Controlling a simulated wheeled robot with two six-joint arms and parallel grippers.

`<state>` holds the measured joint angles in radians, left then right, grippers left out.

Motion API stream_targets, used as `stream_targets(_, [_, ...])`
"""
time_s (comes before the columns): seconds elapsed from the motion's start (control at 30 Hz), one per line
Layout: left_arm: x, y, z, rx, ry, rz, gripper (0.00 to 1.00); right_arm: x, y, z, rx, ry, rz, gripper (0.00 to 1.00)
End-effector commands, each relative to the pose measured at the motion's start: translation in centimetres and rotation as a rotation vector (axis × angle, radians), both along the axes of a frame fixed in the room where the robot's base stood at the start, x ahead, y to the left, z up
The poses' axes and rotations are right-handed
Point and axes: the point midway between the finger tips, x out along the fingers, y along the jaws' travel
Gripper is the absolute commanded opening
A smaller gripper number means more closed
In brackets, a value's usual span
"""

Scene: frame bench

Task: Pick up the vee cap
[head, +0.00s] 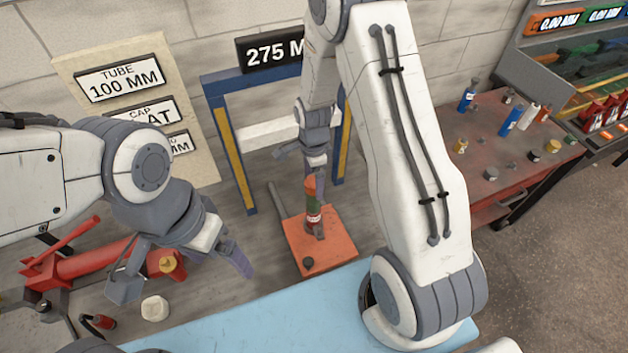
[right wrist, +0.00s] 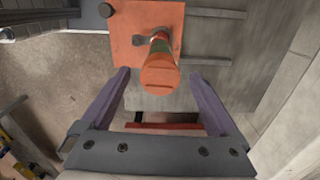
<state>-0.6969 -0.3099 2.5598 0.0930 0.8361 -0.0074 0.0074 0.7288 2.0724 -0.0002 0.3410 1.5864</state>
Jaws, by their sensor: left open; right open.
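An upright stack with a round orange top (head: 310,186) and a green section below it stands on an orange plate (head: 330,247). In the right wrist view the orange top (right wrist: 158,76) shows a straight line across its face. I cannot tell for sure whether this is the vee cap. My right gripper (head: 316,168) is open just above the stack. In the right wrist view the top lies between the open fingers, with gaps on both sides. My left gripper (head: 184,272) is open and empty at the left. A yellow piece (head: 171,264) and a cream piece (head: 154,308) lie near it.
A blue frame (head: 224,150) with a white crossbar stands behind the stack. A red jack-like tool (head: 75,266) is at left. A light blue surface (head: 250,318) lies in front. A red side table (head: 480,140) at right holds several bottles and small parts.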

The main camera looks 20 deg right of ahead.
Motion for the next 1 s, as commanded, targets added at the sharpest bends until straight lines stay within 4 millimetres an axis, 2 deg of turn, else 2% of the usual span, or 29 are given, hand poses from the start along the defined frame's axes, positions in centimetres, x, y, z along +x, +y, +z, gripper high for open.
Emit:
stream_targets(0.23, [0.0, 0.0, 0.0, 0.000, 0.000, 0.000, 0.91, 0.1, 0.0, -0.2, 0.000, -0.001, 0.001, 0.95])
stream_targets(0.37, [0.0, 0.0, 0.0, 0.000, 0.000, 0.000, 0.91, 0.1, 0.1, -0.1, 0.000, -0.001, 0.001, 0.45])
stream_targets(0.4, [0.0, 0.0, 0.0, 0.000, 0.000, 0.000, 0.91, 0.1, 0.1, -0.1, 0.000, -0.001, 0.001, 0.30])
stream_targets(0.47, [0.0, 0.0, 0.0, 0.000, 0.000, 0.000, 0.91, 0.1, 0.1, -0.1, 0.000, -0.001, 0.001, 0.07])
stream_targets(0.5, [0.0, 0.0, 0.0, 0.000, 0.000, 0.000, 0.91, 0.1, 0.1, -0.1, 0.000, -0.002, 0.001, 0.00])
stream_targets(0.83, [0.0, 0.0, -0.2, 0.000, 0.000, 0.000, 0.91, 0.1, 0.1, 0.1, 0.000, -0.002, 0.001, 0.00])
stream_targets(1.0, [0.0, 0.0, -0.9, 0.000, 0.000, 0.001, 0.91, 0.2, 0.1, 1.3, 0.000, -0.005, 0.001, 0.00])
